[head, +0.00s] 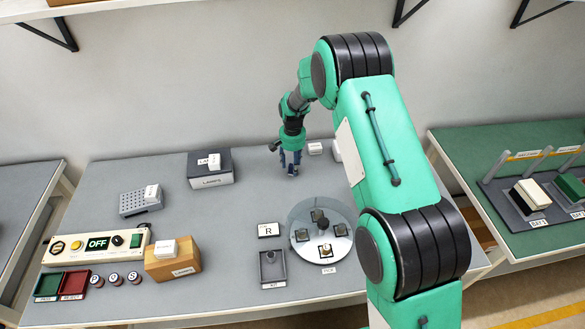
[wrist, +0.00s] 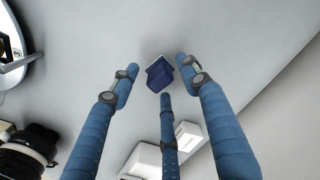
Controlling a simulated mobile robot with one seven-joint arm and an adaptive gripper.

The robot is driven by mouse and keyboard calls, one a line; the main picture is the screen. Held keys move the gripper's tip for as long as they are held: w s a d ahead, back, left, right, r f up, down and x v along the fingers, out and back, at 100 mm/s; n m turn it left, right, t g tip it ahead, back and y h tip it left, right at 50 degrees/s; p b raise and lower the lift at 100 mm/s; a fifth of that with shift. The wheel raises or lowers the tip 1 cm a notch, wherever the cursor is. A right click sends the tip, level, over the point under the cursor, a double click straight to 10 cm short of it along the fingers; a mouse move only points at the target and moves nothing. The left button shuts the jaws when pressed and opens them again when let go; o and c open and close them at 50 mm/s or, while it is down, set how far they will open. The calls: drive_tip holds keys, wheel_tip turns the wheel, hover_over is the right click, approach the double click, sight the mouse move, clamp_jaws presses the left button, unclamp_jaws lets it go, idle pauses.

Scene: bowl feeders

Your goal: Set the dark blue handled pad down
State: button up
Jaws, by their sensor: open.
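The dark blue handled pad (wrist: 159,77) shows in the wrist view between the tips of my three blue fingers, with a thin pale edge at its far side. It appears to rest on the grey table (head: 230,215). My gripper (wrist: 160,82) is open, and gaps show between the fingers and the pad. In the head view my gripper (head: 292,165) points down at the back middle of the table. There the pad shows only as a small dark shape under the fingers, partly hidden by them.
A round glass-like dial plate (head: 338,247) stands nearer, with a small tray (head: 271,280) beside it. White blocks (head: 315,148) sit just right of my gripper. A grey box (head: 211,180) stands to the left. The table between is clear.

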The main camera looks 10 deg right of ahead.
wheel_tip(320, 180, up, 10)
drive_tip(key=shift+f+p, duration=0.2)
drive_tip(key=shift+p, duration=0.5)
drive_tip(key=shift+r, duration=0.1)
idle(0.3)
drive_tip(key=s+d+r+n+t, duration=0.1)
drive_tip(key=s+d+r, duration=0.1)
drive_tip(key=s+r, duration=0.65)
drive_tip(key=s+d+r+t, duration=0.1)
drive_tip(key=s+d+r, duration=0.1)
drive_tip(key=s+r, duration=0.65)
drive_tip(key=s+d+r+n+t, duration=0.15)
drive_tip(key=s+r, duration=0.25)
drive_tip(key=r, duration=0.9)
drive_tip(key=s+d+r+n+t, duration=0.1)
drive_tip(key=s+r, duration=0.1)
drive_tip(key=s, duration=1.2)
drive_tip(key=s+d+r+n+t, duration=0.1)
drive_tip(key=s+d+r, duration=0.1)
drive_tip(key=s, duration=1.2)
drive_tip(key=shift+s+d+r, duration=0.25)
drive_tip(key=shift+s, duration=0.15)
